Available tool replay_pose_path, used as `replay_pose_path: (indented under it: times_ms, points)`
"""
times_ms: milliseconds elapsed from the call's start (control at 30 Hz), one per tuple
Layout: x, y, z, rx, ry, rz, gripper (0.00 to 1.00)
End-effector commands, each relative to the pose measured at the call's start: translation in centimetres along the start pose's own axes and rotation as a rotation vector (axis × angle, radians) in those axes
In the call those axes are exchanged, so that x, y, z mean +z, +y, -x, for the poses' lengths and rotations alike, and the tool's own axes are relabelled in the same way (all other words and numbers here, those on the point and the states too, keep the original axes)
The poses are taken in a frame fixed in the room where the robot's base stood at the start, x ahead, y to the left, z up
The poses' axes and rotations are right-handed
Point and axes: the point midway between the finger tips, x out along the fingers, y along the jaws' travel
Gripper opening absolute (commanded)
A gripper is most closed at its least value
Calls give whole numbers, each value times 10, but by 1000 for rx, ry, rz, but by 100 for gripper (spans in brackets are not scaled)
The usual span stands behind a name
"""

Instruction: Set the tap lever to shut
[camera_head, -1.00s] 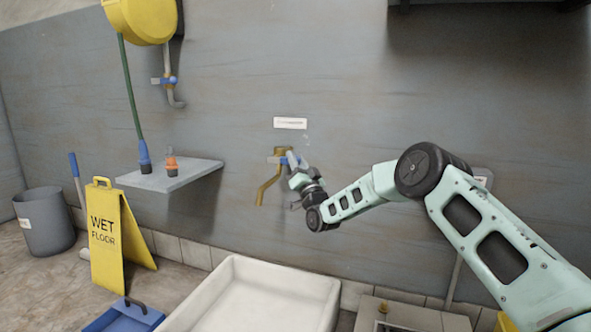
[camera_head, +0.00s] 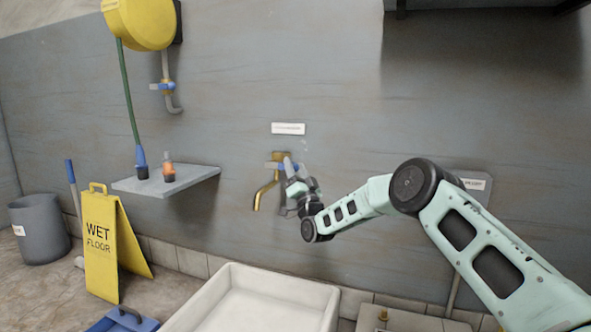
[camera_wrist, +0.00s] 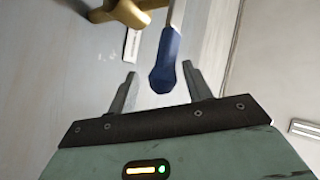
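The brass tap (camera_head: 266,191) is on the grey wall above the white basin, its spout hanging down. In the wrist view the tap body (camera_wrist: 127,13) is at the top edge. Its lever has a blue grip (camera_wrist: 165,62) that points towards my gripper. My gripper (camera_wrist: 160,72) is open, with one fingertip on each side of the grip's end; I cannot tell whether either touches it. In the head view my gripper (camera_head: 291,170) is just right of the tap and partly covers the lever.
A white label (camera_head: 288,129) is on the wall above the tap. A shelf (camera_head: 165,182) with a small orange-topped bottle (camera_head: 169,171) juts out at left. The white basin (camera_head: 250,305) stands below. A yellow wet-floor sign (camera_head: 101,240) stands at left.

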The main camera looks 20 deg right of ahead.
Motion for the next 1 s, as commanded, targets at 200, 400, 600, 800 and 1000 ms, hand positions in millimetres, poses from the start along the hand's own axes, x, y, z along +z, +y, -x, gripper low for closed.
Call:
replay_pose_path:
  times_ms: [200,400,600,800,1000]
  points:
    - [0,-2,3,-2,0,-1,50]
    - [-1,-2,32,-1,-3,-2,50]
    - [-1,-2,79,0,-5,-1,50]
    - [-1,-1,126,1,-4,-1,50]
    - [0,0,159,1,-2,-1,50]
